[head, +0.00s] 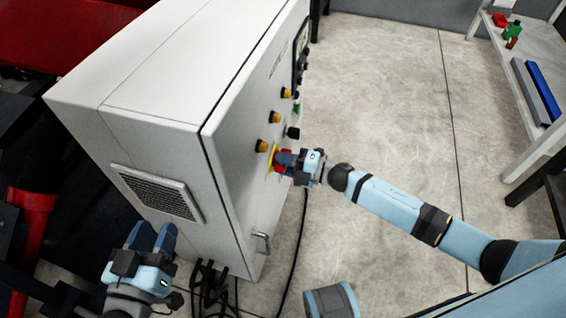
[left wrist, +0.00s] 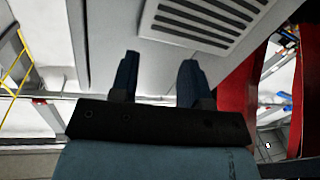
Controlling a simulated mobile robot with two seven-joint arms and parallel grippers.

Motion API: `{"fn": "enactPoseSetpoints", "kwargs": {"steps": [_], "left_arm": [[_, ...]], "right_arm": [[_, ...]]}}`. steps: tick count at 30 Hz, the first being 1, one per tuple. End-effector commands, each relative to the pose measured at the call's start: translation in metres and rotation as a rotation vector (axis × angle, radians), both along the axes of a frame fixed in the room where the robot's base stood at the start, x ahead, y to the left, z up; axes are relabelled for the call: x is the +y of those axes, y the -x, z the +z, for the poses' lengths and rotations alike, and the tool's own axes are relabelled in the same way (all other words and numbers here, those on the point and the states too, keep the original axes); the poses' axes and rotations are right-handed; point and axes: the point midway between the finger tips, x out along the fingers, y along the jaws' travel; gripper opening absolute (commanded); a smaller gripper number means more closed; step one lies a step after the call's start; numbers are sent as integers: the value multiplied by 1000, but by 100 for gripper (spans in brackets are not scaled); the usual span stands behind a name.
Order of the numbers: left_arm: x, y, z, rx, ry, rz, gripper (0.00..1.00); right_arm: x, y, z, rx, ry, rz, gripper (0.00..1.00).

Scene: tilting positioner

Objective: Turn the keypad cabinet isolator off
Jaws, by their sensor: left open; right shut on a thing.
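The keypad cabinet (head: 168,85) is a large white box with its control face turned to the right in the head view. The isolator (head: 277,161) is a red handle on a yellow plate, low on that face. My right gripper (head: 285,160) is shut on the red isolator handle and hides part of it, so its angle is hard to tell. My left gripper (head: 152,238) is open and empty below the cabinet's vented side. In the left wrist view its two fingers (left wrist: 156,80) are apart, with the cabinet side (left wrist: 110,25) behind them.
A vent grille (head: 158,192) is on the cabinet side. Yellow and black knobs (head: 275,117) sit above the isolator. A metal latch (head: 262,243) and black cables (head: 212,285) are low down. A bench (head: 537,50) stands at right. The floor (head: 390,90) between is clear.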

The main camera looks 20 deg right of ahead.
Motion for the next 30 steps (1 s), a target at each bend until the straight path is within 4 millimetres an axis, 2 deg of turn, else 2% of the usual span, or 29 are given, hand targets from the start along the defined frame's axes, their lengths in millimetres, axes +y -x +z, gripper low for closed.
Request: {"fn": "enactPoseSetpoints", "kwargs": {"steps": [12, 28, 29, 30], "left_arm": [[-2, 2, 12, -55, 27, -14, 43], [-4, -1, 15, -67, 40, -12, 43], [-4, -1, 15, -65, 40, -11, 43], [-4, -1, 15, -63, 41, -10, 43]], "right_arm": [[0, 0, -3, -143, 98, 0, 0], [0, 0, -3, -163, 111, 0, 0], [0, 0, -3, -163, 111, 0, 28], [0, 0, -3, -162, 110, 1, 37]]}}
